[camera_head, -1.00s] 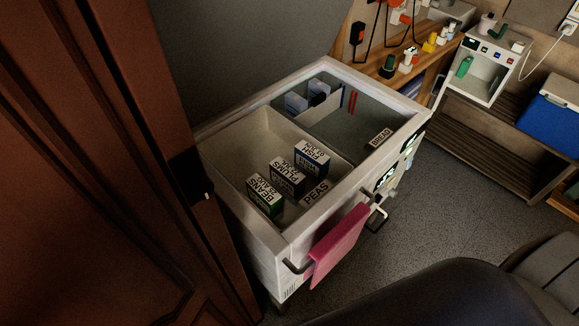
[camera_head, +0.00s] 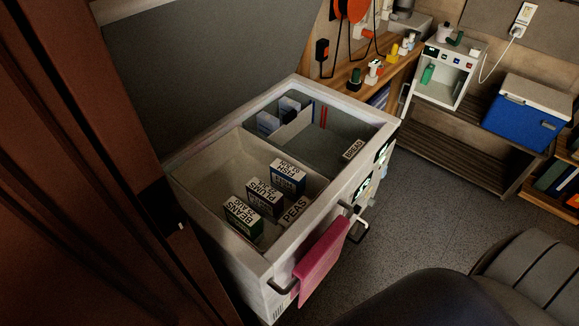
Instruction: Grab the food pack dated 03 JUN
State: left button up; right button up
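An open white chest (camera_head: 190,200) with a raised grey lid stands in the middle of the head view. Its near compartment holds several labelled food packs in a row: a green one marked BEANS (camera_head: 242,217), a dark one marked PLUMS (camera_head: 265,196), and a blue one marked FISH (camera_head: 287,177). Each has a smaller date line. The FISH date may read 03 JUN, but it is too small to be sure; the BEANS and PLUMS dates seem to end in AUG. A PEAS label (camera_head: 294,211) is beside them. Neither gripper is in view.
The far compartment has a BREAD label (camera_head: 353,149) and blue-and-white packs (camera_head: 268,122). A pink towel (camera_head: 321,262) hangs on the chest's front handle. A brown door (camera_head: 85,150) is close on the left. A blue cooler (camera_head: 525,120) sits on a slatted bench. Grey floor is clear right of the chest.

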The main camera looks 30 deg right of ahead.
aim_at(291, 181)
jog(key=l+u, duration=0.15)
jog(key=u, duration=0.7)
jog(key=k+l+u, duration=0.1)
jog(key=l+u, duration=0.15)
jog(key=l, duration=0.2)
jog(key=k+l+u, duration=0.2)
jog(key=l, duration=0.2)
jog(key=k+l+u, duration=0.25)
jog(key=l, duration=0.15)
jog(key=k+l+u, duration=0.2)
jog(key=l, duration=0.2)
jog(key=k+l+u, duration=0.1)
jog(key=l+u, duration=0.15)
jog(key=k+l, duration=0.55)
jog(key=l, duration=0.2)
